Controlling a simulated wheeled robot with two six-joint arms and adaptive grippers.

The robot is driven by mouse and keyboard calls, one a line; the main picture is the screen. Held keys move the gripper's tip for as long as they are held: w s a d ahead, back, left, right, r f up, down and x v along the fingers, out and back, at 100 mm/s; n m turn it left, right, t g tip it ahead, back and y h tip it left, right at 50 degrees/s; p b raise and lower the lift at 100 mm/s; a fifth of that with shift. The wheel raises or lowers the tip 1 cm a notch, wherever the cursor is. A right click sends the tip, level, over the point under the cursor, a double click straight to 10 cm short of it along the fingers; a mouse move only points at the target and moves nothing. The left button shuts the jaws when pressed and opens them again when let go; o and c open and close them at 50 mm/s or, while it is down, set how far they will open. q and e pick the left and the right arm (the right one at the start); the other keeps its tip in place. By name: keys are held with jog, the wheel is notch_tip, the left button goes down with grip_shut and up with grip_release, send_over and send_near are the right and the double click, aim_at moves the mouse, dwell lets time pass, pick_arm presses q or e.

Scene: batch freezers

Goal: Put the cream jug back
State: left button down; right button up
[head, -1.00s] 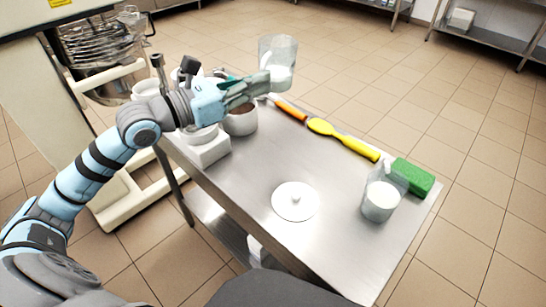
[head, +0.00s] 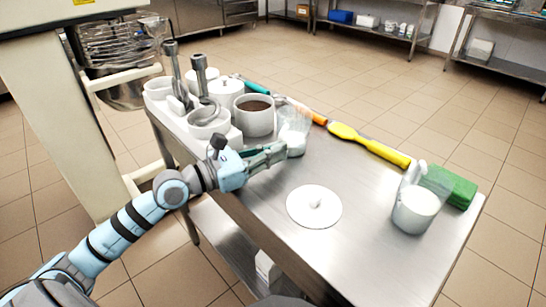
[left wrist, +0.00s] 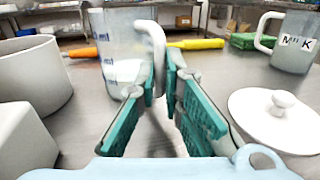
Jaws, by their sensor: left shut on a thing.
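The cream jug (head: 293,138) is a clear jug with white contents in its lower part. It stands upright at the table's far left part, right of a pot with brown contents. In the left wrist view the jug (left wrist: 120,50) shows blue markings and a whitish handle. My left gripper (head: 283,150) is shut on this handle; its green fingers (left wrist: 165,85) sit on both sides of it. The jug's base is at or just above the tabletop; I cannot tell if it touches. My right gripper is not in view.
The table's middle is clear around the lid.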

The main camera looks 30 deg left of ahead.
pick_arm(q)
jog(key=c, duration=1.7)
grip_release()
jog(key=shift+r, duration=0.1)
